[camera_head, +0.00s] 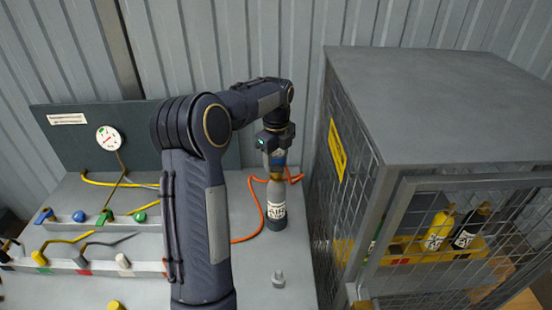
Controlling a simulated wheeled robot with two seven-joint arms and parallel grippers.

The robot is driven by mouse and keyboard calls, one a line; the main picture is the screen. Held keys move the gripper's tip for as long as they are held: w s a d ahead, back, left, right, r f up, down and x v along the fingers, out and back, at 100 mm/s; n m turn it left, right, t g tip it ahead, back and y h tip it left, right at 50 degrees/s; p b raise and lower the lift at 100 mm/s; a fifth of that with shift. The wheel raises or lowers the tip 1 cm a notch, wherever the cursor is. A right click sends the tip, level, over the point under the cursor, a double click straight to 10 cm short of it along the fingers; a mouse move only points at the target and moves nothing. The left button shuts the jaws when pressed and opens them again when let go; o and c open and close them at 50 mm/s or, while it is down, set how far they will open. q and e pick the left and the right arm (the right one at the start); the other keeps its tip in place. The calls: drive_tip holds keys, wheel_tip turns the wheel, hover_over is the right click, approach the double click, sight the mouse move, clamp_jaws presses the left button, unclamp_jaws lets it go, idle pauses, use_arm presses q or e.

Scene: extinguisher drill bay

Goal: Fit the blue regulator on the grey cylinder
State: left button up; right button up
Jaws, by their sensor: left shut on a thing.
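The grey cylinder (276,203) stands upright on the bench in the middle of the view, with a white label reading AIR. My left gripper (276,154) is right above its top, pointing down, and is shut on a small blue part that looks like the blue regulator (279,160). The regulator is at the cylinder's neck, mostly hidden by the gripper. I cannot tell whether it is seated or only touching. My right gripper is out of view.
An orange hose (254,207) runs beside the cylinder. A small grey fitting (278,280) stands on the bench in front. A mesh cage (345,170) holding yellow and black cylinders is close on the right. Racks with coloured fittings and a gauge (108,138) are at left.

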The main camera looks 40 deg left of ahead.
use_arm(q)
drive_tip(key=shift+f+b, duration=0.3)
drive_tip(key=shift+f, duration=0.4)
idle(0.7)
drive_tip(key=o, duration=1.1)
